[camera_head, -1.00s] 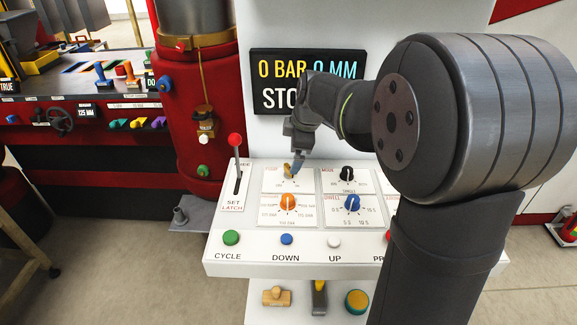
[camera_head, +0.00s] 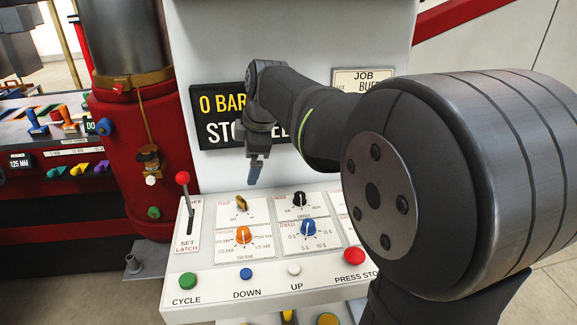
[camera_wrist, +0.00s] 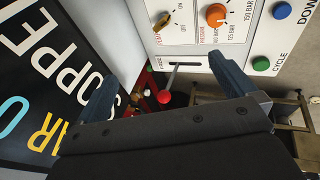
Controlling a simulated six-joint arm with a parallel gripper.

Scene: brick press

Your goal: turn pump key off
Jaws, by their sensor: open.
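The pump key (camera_head: 242,203) is a small brass-yellow key in the upper left section of the white control panel. It also shows at the top of the wrist view (camera_wrist: 162,20), beside the ON and OFF labels. Its grip lies slanted; I cannot tell for certain which label it points at. My gripper (camera_head: 255,172) hangs above and slightly right of the key in the head view, apart from it. Its two blue-grey fingers are spread wide in the wrist view (camera_wrist: 167,78), with nothing held between them.
An orange pressure knob (camera_head: 243,235), a black mode knob (camera_head: 299,199) and a blue dwell knob (camera_head: 308,229) sit near the key. A red-tipped lever (camera_head: 183,178) stands at the left. The display (camera_head: 212,130) behind my gripper is partly covered and reads 0 BAR.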

